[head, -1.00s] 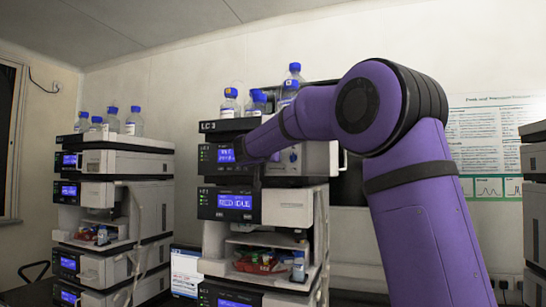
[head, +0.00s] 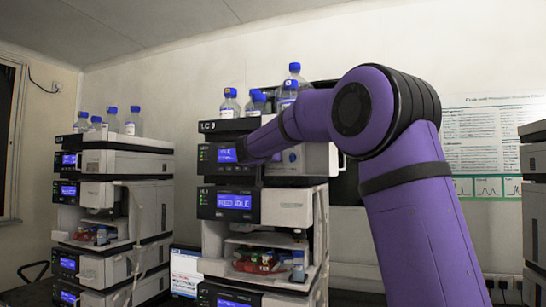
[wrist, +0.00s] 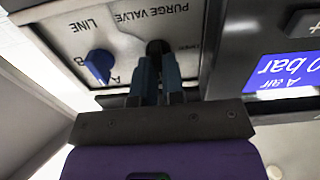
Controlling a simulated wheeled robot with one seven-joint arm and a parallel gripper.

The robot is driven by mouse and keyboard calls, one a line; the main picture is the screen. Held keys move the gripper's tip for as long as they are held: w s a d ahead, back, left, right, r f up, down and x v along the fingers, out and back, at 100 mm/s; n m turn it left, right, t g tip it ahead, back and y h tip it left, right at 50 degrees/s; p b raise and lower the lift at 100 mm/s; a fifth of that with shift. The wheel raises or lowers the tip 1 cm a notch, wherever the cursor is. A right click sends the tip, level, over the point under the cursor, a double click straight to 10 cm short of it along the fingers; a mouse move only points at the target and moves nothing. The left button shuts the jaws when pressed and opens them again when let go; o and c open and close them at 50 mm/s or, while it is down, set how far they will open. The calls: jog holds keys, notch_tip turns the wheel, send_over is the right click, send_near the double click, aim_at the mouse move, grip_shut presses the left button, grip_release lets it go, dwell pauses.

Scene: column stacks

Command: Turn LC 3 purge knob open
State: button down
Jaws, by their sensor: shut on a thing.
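The LC 3 stack (head: 222,127) stands in the middle of the head view, with its name label at the top. In the wrist view, which shows the panel upside down, the purge knob (wrist: 158,46) is a small dark knob by the words PURGE VALVE. My gripper (wrist: 158,62) is shut on it, one blue-grey finger on each side. The fingers hide most of the knob, so its angle cannot be told. In the head view my arm hides the knob and fingers.
A blue LINE knob (wrist: 98,66) sits close beside the purge knob. A lit blue display (wrist: 287,78) showing bar is at the right. Bottles (head: 230,103) stand on top of LC 3. Another instrument stack (head: 113,165) is at the left.

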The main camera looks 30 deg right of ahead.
jog(key=shift+w+a+f+n, duration=0.1)
jog(key=shift+f+n, duration=0.05)
jog(key=shift+n, duration=2.5)
jog(key=shift+w+a+f+n, duration=0.1)
jog(key=shift+w+n, duration=0.05)
jog(key=shift+n, duration=2.55)
jog(key=shift+w+a+f+n, duration=0.1)
jog(key=shift+f+n, duration=0.05)
jog(key=shift+n, duration=2.5)
jog(key=c, duration=1.2)
grip_release()
